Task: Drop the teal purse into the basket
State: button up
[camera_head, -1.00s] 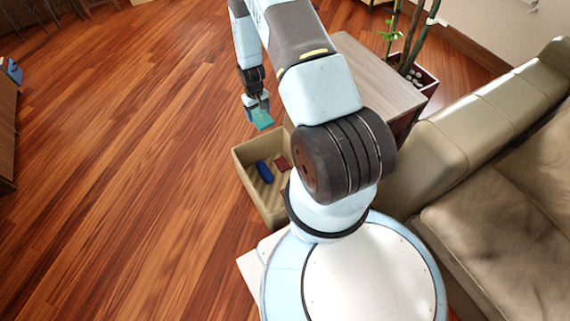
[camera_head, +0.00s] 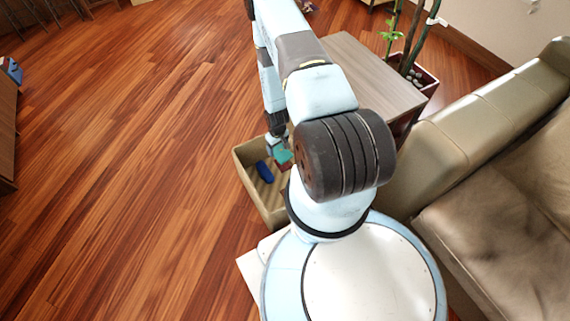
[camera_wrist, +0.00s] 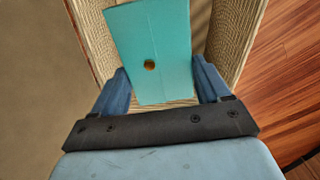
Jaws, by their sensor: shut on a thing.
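The teal purse (camera_wrist: 151,45) is a flat teal piece with a round brass-coloured dot, held between the fingers of my gripper (camera_wrist: 164,85) in the wrist view. In the head view the purse (camera_head: 284,156) shows small below my gripper (camera_head: 277,142). The basket (camera_head: 247,171) is a tan, open box on the floor, and my gripper is over its far part. The woven basket walls (camera_wrist: 237,30) show on both sides of the purse in the wrist view. A blue item (camera_head: 264,172) and a dark red item (camera_head: 284,167) lie in the basket.
A wooden side table (camera_head: 362,75) stands behind the basket to the right, with a potted plant (camera_head: 421,80) beyond it. A tan leather sofa (camera_head: 480,140) fills the right. The wooden floor (camera_head: 130,150) on the left is clear.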

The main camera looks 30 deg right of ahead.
jog(key=shift+f, duration=2.35)
jog(key=o, duration=1.1)
jog(key=shift+r, duration=0.15)
notch_tip(320, 180, up, 13)
jog(key=shift+r, duration=0.2)
